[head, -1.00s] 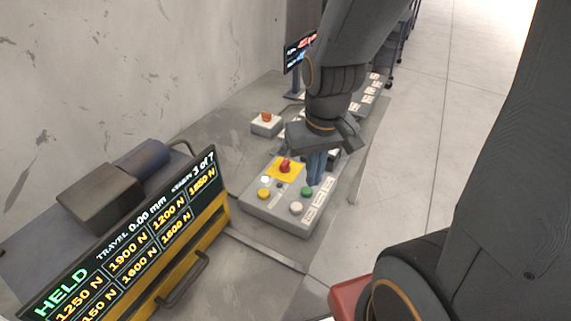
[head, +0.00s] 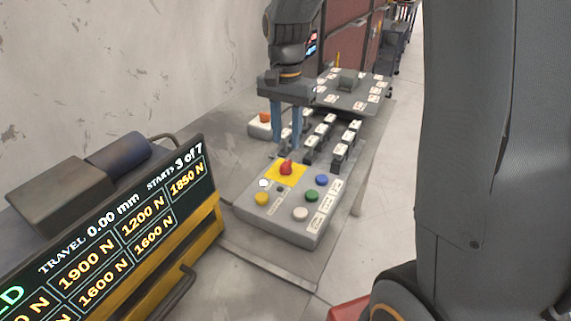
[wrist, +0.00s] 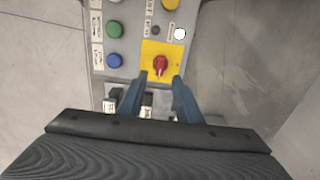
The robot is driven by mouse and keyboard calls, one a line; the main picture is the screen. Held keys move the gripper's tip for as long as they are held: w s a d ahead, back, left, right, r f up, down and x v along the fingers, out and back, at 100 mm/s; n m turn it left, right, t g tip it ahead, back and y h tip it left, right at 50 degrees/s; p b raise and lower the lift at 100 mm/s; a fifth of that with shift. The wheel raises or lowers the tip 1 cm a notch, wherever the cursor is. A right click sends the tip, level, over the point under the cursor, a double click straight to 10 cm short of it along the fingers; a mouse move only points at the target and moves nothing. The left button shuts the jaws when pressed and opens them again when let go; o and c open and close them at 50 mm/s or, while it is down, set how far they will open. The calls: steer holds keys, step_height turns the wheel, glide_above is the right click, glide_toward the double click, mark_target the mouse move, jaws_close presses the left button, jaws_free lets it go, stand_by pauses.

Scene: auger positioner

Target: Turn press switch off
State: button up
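A grey control box (head: 270,212) stands on the bench. The red switch (wrist: 160,65) also shows in the wrist view, just past my fingertips. Behind the box stand rows of black switches (head: 340,152) with white labels; I cannot read the labels or tell which is the press switch. My gripper (head: 286,146) is open and empty, fingers down, behind the red switch and near the closest black switches. In the wrist view my gripper (wrist: 157,77) has its fingers spread, with labelled switches partly hidden under the palm.
The box also has blue (head: 321,180), green (head: 311,196), white and yellow buttons. An orange button on a small box (head: 260,126) stands behind at left. A display (head: 125,235) reads travel 0.00 mm at front left. A grey plate (head: 350,90) with white cards lies farther back.

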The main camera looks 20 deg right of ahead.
mark_target(286, 162)
step_height(286, 162, down, 8)
steer(key=shift+r+p, duration=0.2)
steer(key=shift+p, duration=0.2)
jaws_close()
